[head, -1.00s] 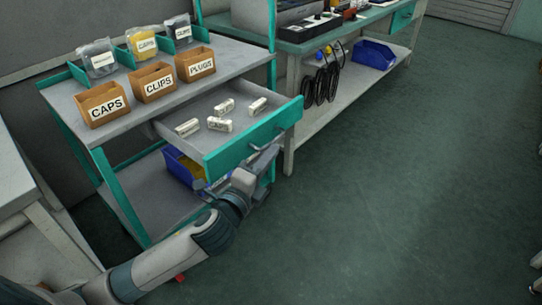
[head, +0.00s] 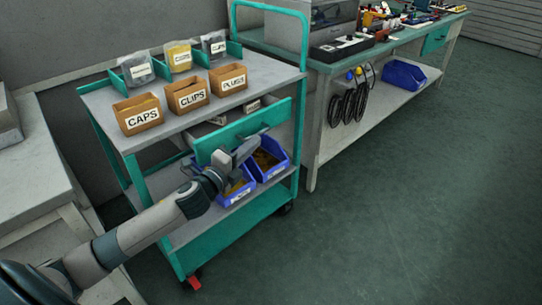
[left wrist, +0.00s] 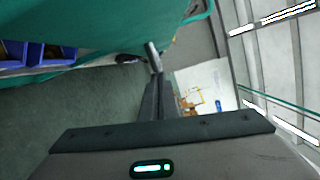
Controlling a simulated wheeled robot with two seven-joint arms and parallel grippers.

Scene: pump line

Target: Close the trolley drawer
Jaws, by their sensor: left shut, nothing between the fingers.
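The teal trolley (head: 215,232) stands left of centre in the head view. Its drawer (head: 215,143) is partly open, with the teal front standing out from under the top shelf. White boxes (head: 253,105) show in the gap behind the front. My left gripper (head: 252,146) is shut and empty, with its fingertips at the drawer front near the handle; I cannot tell whether they touch. In the left wrist view its shut fingers (left wrist: 158,97) point at a grey metal bar (left wrist: 153,57), probably the handle. My right gripper is out of view.
Cardboard boxes labelled CAPS (head: 142,119), CLIPS (head: 188,102) and PLUGS (head: 233,84) stand on the trolley top. Blue bins (head: 268,172) sit on the lower shelf, below the drawer. A workbench (head: 318,140) with hanging black cables is to the right. The floor in front is clear.

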